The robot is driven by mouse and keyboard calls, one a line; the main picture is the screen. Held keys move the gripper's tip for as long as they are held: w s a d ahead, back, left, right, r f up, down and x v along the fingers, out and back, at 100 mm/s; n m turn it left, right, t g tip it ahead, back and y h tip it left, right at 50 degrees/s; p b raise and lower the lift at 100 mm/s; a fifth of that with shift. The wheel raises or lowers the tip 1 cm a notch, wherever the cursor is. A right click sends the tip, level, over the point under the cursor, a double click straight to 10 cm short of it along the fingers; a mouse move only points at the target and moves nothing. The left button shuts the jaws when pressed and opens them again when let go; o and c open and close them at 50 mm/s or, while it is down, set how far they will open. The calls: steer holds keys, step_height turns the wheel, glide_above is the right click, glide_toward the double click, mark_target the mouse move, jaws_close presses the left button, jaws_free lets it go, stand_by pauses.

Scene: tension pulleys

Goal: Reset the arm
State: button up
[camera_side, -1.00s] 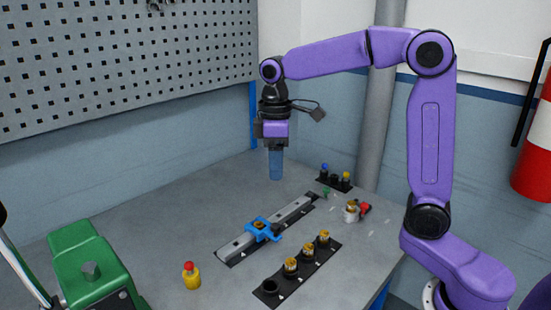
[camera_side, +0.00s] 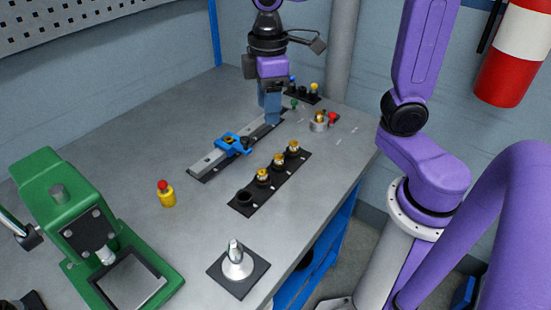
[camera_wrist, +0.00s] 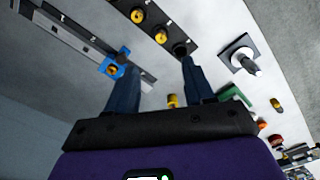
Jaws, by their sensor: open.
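My gripper (camera_side: 270,118) hangs pointing down beside the far end of the rail in the side view. In the wrist view my gripper (camera_wrist: 158,82) has its two dark blue fingers spread apart with nothing between them. The metal rail (camera_side: 208,161) lies on the table with a blue clamp-like carriage (camera_side: 232,144) on it. The carriage also shows in the wrist view (camera_wrist: 115,69). Whether the fingertips touch anything is hard to tell. The upper arm is partly cut off by the top of the side view.
A black strip (camera_side: 270,187) holds gold pulleys and an empty dark seat. A silver post stands on a dark plate (camera_side: 238,279) at the front. A green press (camera_side: 75,215) and a red-topped yellow button (camera_side: 166,195) are at left.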

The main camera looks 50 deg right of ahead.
steer(key=s+d+f+n, duration=0.1)
steer(key=s+f, duration=0.2)
steer(key=s, duration=0.5)
steer(key=s+d+f+n, duration=0.1)
steer(key=s+d+f, duration=0.1)
steer(key=s, duration=0.7)
steer(key=shift+s+d+f, duration=0.15)
steer(key=shift+d+f, duration=0.15)
steer(key=shift+f, duration=0.2)
stand_by(1.1)
